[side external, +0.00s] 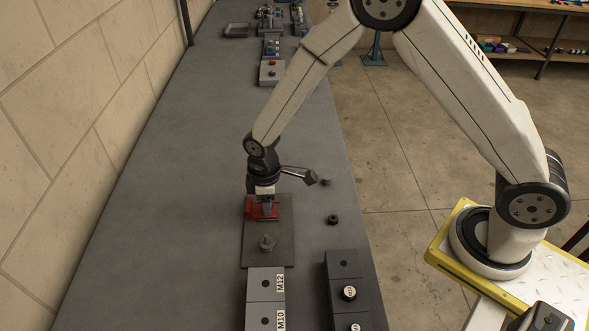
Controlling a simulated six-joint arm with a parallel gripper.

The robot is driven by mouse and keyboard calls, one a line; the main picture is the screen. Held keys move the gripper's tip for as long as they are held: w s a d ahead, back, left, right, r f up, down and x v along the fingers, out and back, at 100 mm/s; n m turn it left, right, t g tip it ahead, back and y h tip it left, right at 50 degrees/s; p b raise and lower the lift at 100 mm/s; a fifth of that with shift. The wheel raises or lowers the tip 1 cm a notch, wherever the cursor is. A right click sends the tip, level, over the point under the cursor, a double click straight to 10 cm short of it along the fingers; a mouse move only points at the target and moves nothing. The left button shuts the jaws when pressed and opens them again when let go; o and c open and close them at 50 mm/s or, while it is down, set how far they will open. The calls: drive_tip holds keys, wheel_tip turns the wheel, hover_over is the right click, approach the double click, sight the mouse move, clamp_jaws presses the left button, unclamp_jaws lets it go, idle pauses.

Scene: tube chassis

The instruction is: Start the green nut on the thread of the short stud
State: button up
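My gripper (264,207) points down over the far part of a grey-brown plate (255,255). Red parts (252,208) show at its fingertips; I cannot tell whether they are fingers or a fixture on the plate. On the near part of the plate a short grey stud-like piece (266,243) stands upright, with a wider base. It is apart from my gripper. I cannot make out a green nut in this view; the space between the fingers is hidden. Whether my gripper is open or shut does not show.
Grey blocks labelled M12 (266,284) and M10 stand at the plate's near edge. A dark block (343,264) with black round pieces stands to their right. A red-buttoned box (271,73) stands farther back. The left tabletop is clear.

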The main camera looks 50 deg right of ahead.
drive_tip(key=shift+o, duration=1)
drive_tip(key=shift+r, duration=0.15)
drive_tip(key=shift+r, duration=3.75)
